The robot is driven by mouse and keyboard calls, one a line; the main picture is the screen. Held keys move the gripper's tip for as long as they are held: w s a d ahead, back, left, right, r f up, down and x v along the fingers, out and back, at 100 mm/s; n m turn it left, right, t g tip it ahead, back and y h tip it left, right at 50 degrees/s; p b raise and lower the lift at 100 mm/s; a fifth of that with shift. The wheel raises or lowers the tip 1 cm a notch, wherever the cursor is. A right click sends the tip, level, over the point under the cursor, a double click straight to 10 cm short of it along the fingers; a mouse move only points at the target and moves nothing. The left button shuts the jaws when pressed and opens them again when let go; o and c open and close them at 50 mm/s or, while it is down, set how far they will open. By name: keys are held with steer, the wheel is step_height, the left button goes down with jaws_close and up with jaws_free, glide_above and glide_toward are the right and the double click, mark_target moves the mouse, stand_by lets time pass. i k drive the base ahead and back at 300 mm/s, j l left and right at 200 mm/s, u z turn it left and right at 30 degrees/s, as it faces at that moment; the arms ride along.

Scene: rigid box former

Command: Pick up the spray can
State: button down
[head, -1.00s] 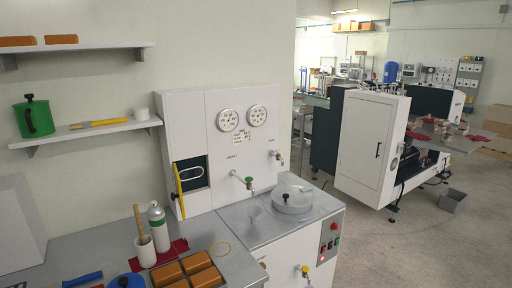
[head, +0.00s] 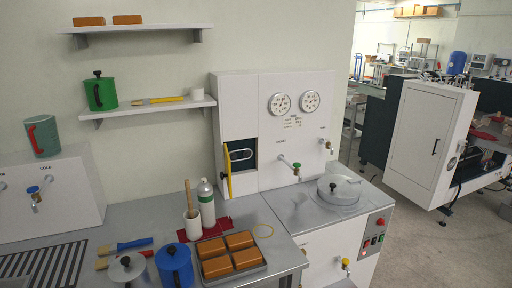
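The spray can (head: 207,206) is white with a green band and a grey top. It stands upright on the grey counter, at the back, on or at the edge of a red cloth (head: 214,230). A white cup (head: 193,226) holding a wooden-handled tool stands close at its left. A tray of brown blocks is in front of it. The can's lower part is mostly visible. My gripper is not in view.
The tray (head: 235,270) of brown blocks, a blue pot (head: 175,266), a grey lidded pot (head: 129,270) and brushes (head: 124,246) crowd the counter. A white machine (head: 283,130) stands right of the can. Shelves (head: 147,107) hang above.

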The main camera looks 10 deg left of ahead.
mark_target(206, 206)
steer(key=i+j+u, duration=0.15)
steer(key=i+u, duration=0.6)
steer(key=i+l+u, duration=0.2)
steer(key=i+u, duration=0.2)
steer(key=i, duration=0.1)
